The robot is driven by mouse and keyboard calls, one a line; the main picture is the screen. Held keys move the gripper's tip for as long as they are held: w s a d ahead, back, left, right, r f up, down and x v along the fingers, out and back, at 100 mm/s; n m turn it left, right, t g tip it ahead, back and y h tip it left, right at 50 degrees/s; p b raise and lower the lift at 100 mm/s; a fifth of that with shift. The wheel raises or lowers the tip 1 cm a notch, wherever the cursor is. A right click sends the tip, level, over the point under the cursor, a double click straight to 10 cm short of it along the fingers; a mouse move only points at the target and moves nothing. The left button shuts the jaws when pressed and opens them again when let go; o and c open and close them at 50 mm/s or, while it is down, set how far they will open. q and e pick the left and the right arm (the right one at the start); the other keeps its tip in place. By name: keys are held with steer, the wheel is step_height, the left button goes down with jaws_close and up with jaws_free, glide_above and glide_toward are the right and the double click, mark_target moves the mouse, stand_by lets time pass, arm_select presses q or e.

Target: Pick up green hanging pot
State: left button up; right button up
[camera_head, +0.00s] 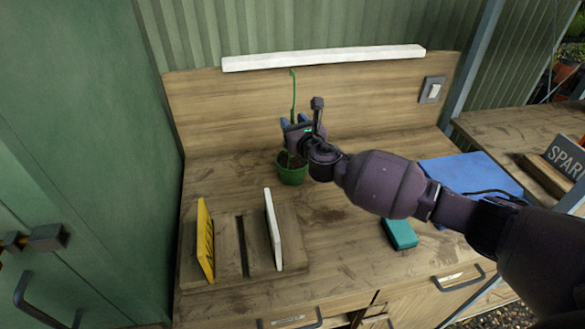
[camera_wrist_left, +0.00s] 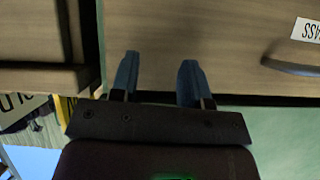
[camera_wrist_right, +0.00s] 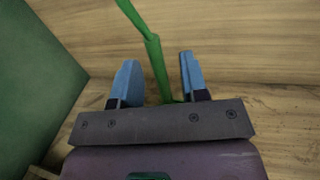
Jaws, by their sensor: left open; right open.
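The green hanging pot (camera_head: 291,175) stands on the wooden bench, with a thin green hanger (camera_head: 293,92) rising upright from it. My right gripper (camera_head: 295,122) is at the hanger, above the pot. In the right wrist view the hanger (camera_wrist_right: 155,55) passes between the two open blue fingers (camera_wrist_right: 158,80), with gaps showing at the fingertips. The pot body is hidden in that view. My left gripper (camera_wrist_left: 158,75) is open and empty in front of a wooden drawer face. It does not show in the head view.
A yellow plate (camera_head: 205,240) and a white plate (camera_head: 273,228) stand in a slotted wooden block at the front left. A teal block (camera_head: 400,233) and a blue mat (camera_head: 470,172) lie to the right. A wooden backboard (camera_head: 230,110) rises behind the pot.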

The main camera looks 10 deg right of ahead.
steer(key=shift+w+a, duration=0.1)
steer(key=shift+w, duration=0.35)
steer(key=shift+c, duration=0.4)
jaws_close()
